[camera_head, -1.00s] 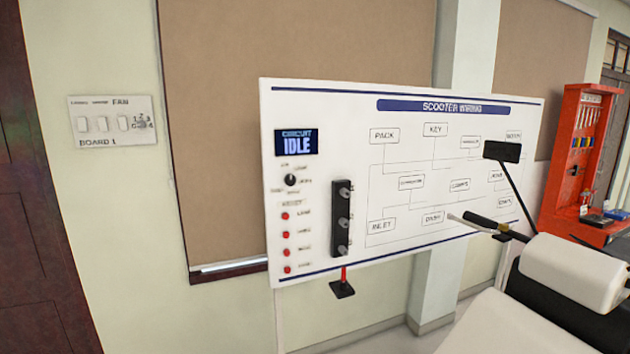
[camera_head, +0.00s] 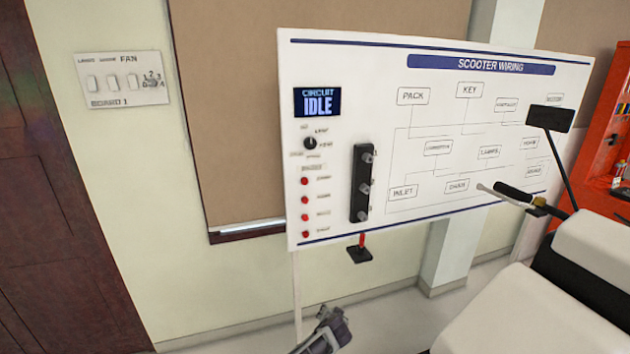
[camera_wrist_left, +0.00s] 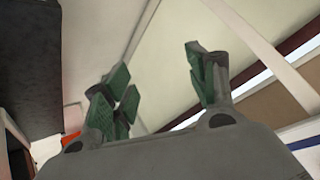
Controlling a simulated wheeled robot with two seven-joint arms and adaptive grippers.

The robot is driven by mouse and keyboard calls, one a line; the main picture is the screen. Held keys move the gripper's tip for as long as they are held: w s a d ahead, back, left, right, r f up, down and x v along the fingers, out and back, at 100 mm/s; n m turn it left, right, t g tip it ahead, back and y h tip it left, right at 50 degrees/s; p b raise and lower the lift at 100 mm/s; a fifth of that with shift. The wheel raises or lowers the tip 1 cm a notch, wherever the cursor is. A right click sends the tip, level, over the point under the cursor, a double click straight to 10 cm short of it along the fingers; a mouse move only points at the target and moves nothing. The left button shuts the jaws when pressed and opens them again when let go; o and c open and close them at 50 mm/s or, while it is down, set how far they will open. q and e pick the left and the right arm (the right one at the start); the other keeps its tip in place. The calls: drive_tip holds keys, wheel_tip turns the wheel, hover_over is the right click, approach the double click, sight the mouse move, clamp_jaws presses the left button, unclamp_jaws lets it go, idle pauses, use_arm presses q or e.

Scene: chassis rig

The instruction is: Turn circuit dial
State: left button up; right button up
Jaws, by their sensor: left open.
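The circuit dial (camera_head: 310,143) is a small black round knob on the white scooter wiring board (camera_head: 470,222). It sits below a dark display (camera_head: 317,102) reading "CIRCUIT IDLE", with small labels around it. My left gripper (camera_head: 332,322) shows at the bottom of the head view, well below the dial and below the board's lower edge. In the left wrist view the left gripper (camera_wrist_left: 158,92) has its green-padded fingers spread apart with nothing between them. The dial does not show clearly in the wrist view. My right gripper is not in view.
Red buttons (camera_head: 305,200) run below the dial, beside a black block (camera_head: 360,185) with several knobs. A scooter (camera_head: 530,310) with a handlebar and mirror stands at right. A switch panel (camera_head: 122,80) is on the left wall.

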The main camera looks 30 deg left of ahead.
use_arm(q)
drive_tip(key=w+a+r+n+t+y, duration=0.1)
drive_tip(key=w+r+n+t+y, duration=0.2)
drive_tip(key=r, duration=1.4)
drive_tip(key=w+a+r+n+y, duration=0.15)
drive_tip(key=w+r, duration=0.35)
drive_tip(key=r, duration=1.1)
wheel_tip(320, 180, up, 16)
drive_tip(key=s+n+y+p, duration=0.1)
drive_tip(key=s+n+y, duration=0.2)
drive_tip(key=n, duration=0.1)
drive_tip(key=n+y, duration=0.2)
drive_tip(key=n, duration=0.2)
approach(311, 145)
drive_tip(key=v, duration=0.5)
drive_tip(key=shift+s+t+h, duration=0.25)
drive_tip(key=shift+s+t, duration=0.05)
drive_tip(key=shift+w+a+r+p, duration=0.1)
drive_tip(key=shift+a+p, duration=0.1)
drive_tip(key=shift+p, duration=0.15)
drive_tip(key=p+x, duration=0.3)
drive_tip(key=x, duration=0.8)
drive_tip(key=shift+a+r+p, duration=0.1)
drive_tip(key=shift+p, duration=0.3)
drive_tip(key=shift+p+x, duration=0.35)
drive_tip(key=shift+x, duration=0.85)
